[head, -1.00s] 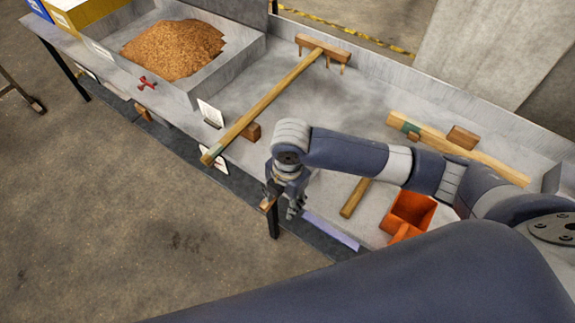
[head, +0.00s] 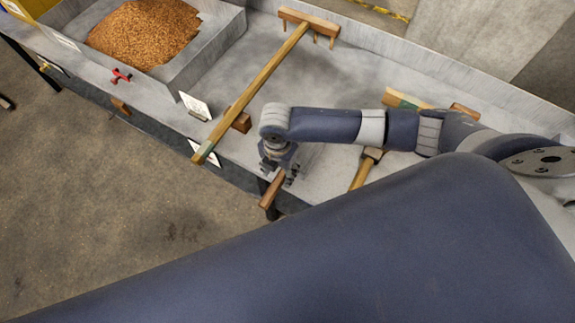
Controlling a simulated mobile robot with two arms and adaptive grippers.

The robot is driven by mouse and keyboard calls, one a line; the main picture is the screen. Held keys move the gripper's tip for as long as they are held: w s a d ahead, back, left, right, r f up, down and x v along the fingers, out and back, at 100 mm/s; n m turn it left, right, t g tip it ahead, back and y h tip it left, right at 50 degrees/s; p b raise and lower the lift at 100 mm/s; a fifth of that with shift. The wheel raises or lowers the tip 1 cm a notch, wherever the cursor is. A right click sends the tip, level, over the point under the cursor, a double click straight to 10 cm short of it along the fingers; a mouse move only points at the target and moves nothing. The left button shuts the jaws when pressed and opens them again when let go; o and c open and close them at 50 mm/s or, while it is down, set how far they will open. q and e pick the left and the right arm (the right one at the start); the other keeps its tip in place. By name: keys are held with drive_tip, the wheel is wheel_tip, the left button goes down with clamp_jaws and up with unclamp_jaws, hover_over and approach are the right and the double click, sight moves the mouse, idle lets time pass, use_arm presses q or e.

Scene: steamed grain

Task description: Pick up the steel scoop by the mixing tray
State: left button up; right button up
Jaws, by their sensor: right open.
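I cannot pick out a steel scoop for certain. A short wooden handle-like piece (head: 272,190) sticks out over the table's front edge, just below my right gripper (head: 280,173). If it belongs to a scoop, the steel part is hidden. My right gripper points down at this piece with its fingers apart. Whether they touch it I cannot tell. The mixing tray (head: 222,48) stands at the upper left and holds a heap of brown grain (head: 145,32). My left gripper is not in view.
A long-handled wooden rake (head: 265,75) lies across the grey table (head: 345,75), by a wooden block (head: 243,122). Another wooden handle (head: 366,170) lies right of my gripper, partly behind my arm. White cards (head: 195,104) stand near the front edge. My large blue link covers the lower right.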

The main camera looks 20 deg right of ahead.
sight(281, 176)
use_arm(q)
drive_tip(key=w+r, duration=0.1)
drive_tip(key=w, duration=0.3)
use_arm(e)
drive_tip(key=f, duration=0.3)
drive_tip(key=shift+s+d, duration=0.1)
drive_tip(key=shift+s, duration=0.1)
drive_tip(key=shift+c, duration=0.2)
clamp_jaws()
drive_tip(key=shift+w, duration=0.1)
drive_tip(key=shift+r, duration=0.7)
wheel_tip(281, 176, up, 2)
drive_tip(key=shift+r+b, duration=0.1)
drive_tip(key=shift+b, duration=0.3)
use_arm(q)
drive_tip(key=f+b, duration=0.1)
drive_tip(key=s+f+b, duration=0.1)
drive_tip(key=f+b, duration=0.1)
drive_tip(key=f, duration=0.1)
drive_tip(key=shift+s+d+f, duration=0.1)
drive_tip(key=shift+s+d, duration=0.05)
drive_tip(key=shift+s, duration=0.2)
use_arm(e)
drive_tip(key=s+a+r, duration=0.1)
drive_tip(key=s+a, duration=1)
drive_tip(key=a, duration=0.1)
drive_tip(key=shift+r, duration=0.2)
drive_tip(key=shift+d, duration=0.1)
